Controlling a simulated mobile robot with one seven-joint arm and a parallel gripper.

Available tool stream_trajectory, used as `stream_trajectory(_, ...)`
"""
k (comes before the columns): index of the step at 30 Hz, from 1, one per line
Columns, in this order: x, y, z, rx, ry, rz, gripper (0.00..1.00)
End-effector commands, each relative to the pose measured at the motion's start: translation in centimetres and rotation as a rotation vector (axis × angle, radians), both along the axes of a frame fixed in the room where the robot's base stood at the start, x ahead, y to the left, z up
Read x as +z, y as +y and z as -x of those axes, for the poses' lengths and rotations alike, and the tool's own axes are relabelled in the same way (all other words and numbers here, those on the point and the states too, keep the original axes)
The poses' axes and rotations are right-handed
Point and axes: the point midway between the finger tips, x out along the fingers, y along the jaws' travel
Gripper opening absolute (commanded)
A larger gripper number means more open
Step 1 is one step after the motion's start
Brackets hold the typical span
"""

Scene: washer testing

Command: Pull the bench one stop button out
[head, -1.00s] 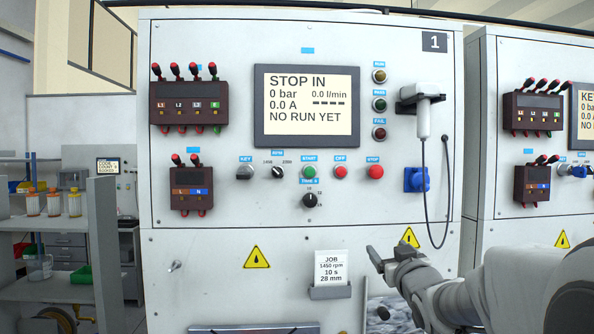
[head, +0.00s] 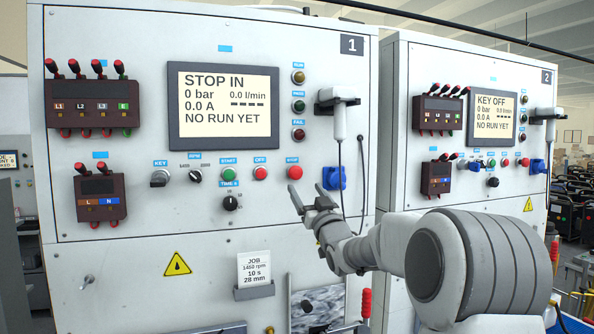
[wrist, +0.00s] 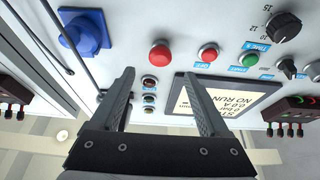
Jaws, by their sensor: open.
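The red stop button (head: 294,172) is on the bench one panel, under a blue STOP label, right of the smaller red OFF button (head: 260,173). The bench one screen (head: 224,105) reads STOP IN. My gripper (head: 308,191) is open and empty, just below and right of the stop button in the head view. In the wrist view my gripper (wrist: 162,80) has its two fingers apart, with the stop button (wrist: 160,54) beyond the fingertips and between their lines. The OFF button (wrist: 207,53) is to its right there. No contact with the button shows.
A blue socket (head: 334,178) and a hanging handheld device with a cable (head: 338,115) are right of the button. The green START button (head: 227,174) and a timer knob (head: 231,202) are to the left. Bench two (head: 470,150) stands at the right.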

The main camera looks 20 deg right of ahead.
Motion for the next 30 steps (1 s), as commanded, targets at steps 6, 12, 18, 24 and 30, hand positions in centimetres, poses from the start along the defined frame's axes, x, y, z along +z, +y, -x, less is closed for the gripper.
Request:
stream_trajectory(6, 1.8, 0.1, -3.7, 0.002, 0.0, -0.002, 0.79)
stream_trajectory(12, 2.7, 0.0, -6.1, 0.001, 0.001, -0.002, 0.79)
stream_trajectory(18, 3.1, 0.0, -7.3, 0.0, 0.001, -0.001, 0.79)
stream_trajectory(24, 3.0, 0.0, -7.5, 0.0, 0.001, 0.0, 0.79)
stream_trajectory(30, 3.1, 0.0, -7.4, 0.0, 0.001, 0.0, 0.66)
